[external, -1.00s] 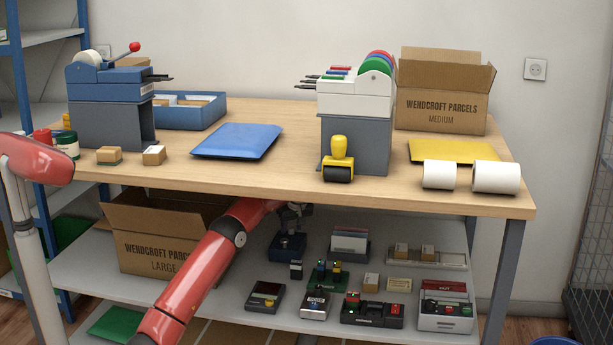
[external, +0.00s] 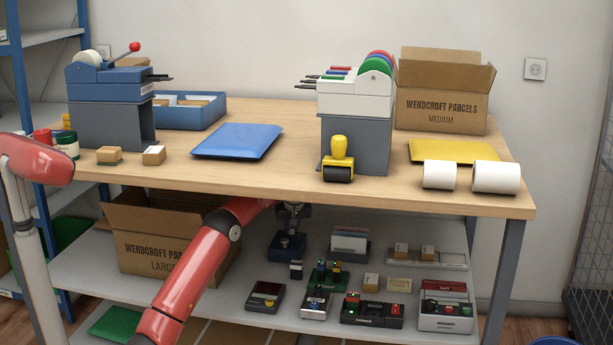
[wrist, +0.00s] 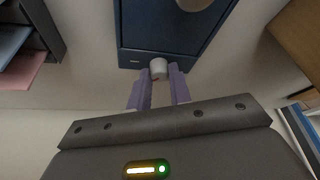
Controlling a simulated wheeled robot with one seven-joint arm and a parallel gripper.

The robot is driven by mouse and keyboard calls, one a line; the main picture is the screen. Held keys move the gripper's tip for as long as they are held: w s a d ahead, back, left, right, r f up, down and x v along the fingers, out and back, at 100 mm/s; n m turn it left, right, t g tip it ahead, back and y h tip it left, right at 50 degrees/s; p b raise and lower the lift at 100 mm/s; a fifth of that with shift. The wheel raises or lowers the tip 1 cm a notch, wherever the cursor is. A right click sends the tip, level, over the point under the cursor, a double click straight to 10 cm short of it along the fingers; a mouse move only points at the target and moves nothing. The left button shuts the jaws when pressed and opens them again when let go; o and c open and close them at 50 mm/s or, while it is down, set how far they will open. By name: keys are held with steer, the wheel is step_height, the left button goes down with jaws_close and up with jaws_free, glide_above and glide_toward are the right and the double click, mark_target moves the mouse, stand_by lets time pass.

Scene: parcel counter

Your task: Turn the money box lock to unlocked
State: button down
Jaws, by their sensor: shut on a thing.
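The money box is a dark blue box (external: 287,250) on the lower shelf, partly under the table edge. In the wrist view its blue face (wrist: 150,30) fills the top, with a pale round lock knob (wrist: 158,66) at its near edge. My gripper (wrist: 159,74) has its two purple fingers on either side of the knob and is shut on it. A small reddish mark shows by the knob; its lock position cannot be read. In the external view my gripper (external: 291,214) is at the box, mostly hidden by the tabletop's shadow and edge.
The tabletop (external: 290,185) overhangs my arm closely. A large open carton (external: 150,250) stands left of the box. Several small devices, including a card terminal (external: 265,296) and a black unit (external: 371,313), sit to the right and front on the lower shelf (external: 215,305).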

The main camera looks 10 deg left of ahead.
steer(key=m, duration=0.1)
steer(key=m+h+p, duration=0.1)
steer(key=m, duration=0.2)
steer(key=shift+a+r+t+h+p, duration=0.15)
steer(key=shift+a+t+h+p, duration=0.1)
steer(key=shift+t+h+p, duration=0.05)
steer(key=shift+m+h+p, duration=0.5)
steer(key=shift+m+p, duration=0.25)
steer(key=shift+m, duration=0.65)
steer(key=c, duration=1.3)
jaws_free()
steer(key=shift+f, duration=0.2)
